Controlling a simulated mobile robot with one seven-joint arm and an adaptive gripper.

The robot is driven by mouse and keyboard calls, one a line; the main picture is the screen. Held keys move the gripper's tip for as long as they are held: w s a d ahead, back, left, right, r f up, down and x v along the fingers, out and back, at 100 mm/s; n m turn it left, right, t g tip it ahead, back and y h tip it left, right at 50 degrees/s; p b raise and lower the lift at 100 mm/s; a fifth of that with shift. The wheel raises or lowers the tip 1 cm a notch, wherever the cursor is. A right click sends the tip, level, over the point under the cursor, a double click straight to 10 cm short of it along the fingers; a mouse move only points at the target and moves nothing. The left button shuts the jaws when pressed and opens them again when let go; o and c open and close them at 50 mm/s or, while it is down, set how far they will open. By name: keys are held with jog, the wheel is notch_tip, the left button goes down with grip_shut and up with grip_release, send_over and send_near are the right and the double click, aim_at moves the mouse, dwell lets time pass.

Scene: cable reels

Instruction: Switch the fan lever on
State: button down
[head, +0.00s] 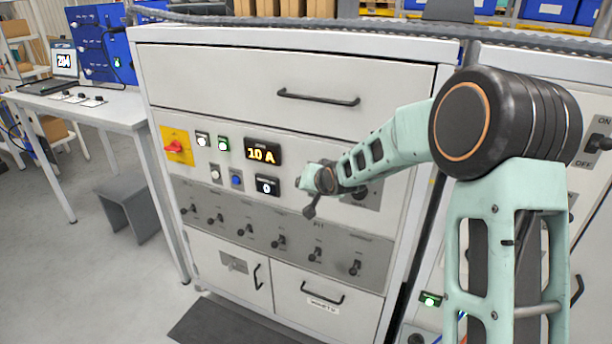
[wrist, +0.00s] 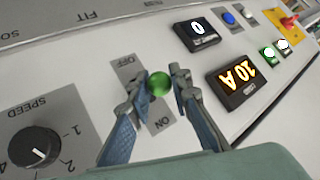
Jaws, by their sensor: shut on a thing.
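A lever with a round green knob (wrist: 159,85) stands on a grey plate (wrist: 125,68) marked OFF and ON in the wrist view. The knob appears over the middle of the plate, between the two words; its stem is hidden, so I cannot tell its exact position. No fan label is readable. My gripper (wrist: 161,80) is shut on the knob, with one finger on each side. In the head view my gripper (head: 307,184) is at the cabinet front, right of the displays, and its own wrist hides the lever.
A speed dial (wrist: 35,147) sits beside the lever plate. The 10 A display (head: 263,152) and several buttons are left of my gripper. Several small switches (head: 279,241) line the grey strip below. A drawer handle (head: 318,97) juts out above. Open floor lies left.

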jog(key=shift+w+r+m+g+p, duration=0.15)
jog(key=shift+r+m+g+p, duration=0.25)
jog(key=shift+p, duration=0.8)
jog(key=shift+f, duration=0.1)
jog(key=c, duration=1.7)
grip_release()
jog(key=shift+c, duration=0.2)
jog(key=v, duration=1.2)
jog(key=shift+d, duration=0.2)
jog(key=shift+f, duration=0.1)
